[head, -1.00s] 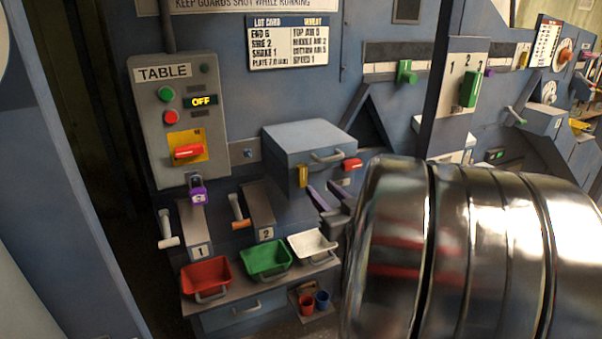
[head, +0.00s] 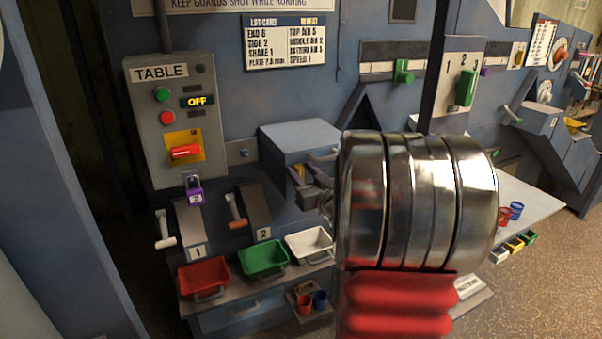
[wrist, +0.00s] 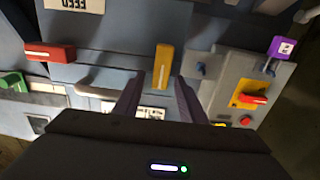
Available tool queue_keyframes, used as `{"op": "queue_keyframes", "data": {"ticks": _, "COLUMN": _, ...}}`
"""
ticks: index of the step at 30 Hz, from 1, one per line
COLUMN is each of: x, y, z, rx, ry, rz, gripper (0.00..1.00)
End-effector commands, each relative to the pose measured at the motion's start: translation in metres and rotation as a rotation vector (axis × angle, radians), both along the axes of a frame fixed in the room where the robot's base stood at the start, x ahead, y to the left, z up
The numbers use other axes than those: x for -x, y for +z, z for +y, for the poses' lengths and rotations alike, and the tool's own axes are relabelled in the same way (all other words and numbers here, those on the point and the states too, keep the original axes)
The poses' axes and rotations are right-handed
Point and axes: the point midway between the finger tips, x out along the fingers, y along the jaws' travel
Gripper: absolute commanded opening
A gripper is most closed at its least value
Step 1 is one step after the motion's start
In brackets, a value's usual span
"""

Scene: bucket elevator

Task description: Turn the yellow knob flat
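The yellow knob (wrist: 162,65) is a long bar on the blue-grey box front. In the wrist view it stands upright in the picture, in line with the gap between my fingers. In the head view only a small part of the yellow knob (head: 300,172) shows beside my fingers. My gripper (wrist: 158,82) is open, with two dark purple fingers, one to each side of the knob's lower end in the wrist view. I cannot tell whether they touch it. My gripper (head: 309,182) also shows in the head view, partly hidden by my wrist.
A red handle (wrist: 50,53) sits left of the knob in the wrist view. A grey bar handle (wrist: 98,92) lies below it. The TABLE control box (head: 180,130), with its red switch and purple padlock (head: 194,190), is left of my gripper in the head view.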

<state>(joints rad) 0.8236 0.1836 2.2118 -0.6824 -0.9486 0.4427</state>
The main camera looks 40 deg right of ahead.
Motion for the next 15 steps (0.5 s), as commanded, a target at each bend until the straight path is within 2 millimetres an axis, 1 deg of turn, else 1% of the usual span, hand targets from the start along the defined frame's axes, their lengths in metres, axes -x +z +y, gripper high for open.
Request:
{"op": "queue_keyframes", "data": {"ticks": 4, "x": 0.0003, "y": 0.0, "z": 0.0, "rx": 0.0, "ry": 0.0, "rz": 0.0, "gripper": 0.38}}
{"op": "queue_keyframes", "data": {"ticks": 15, "x": 0.0006, "y": 0.0, "z": 0.0, "rx": 0.0, "ry": 0.0, "rz": 0.0, "gripper": 0.12}}
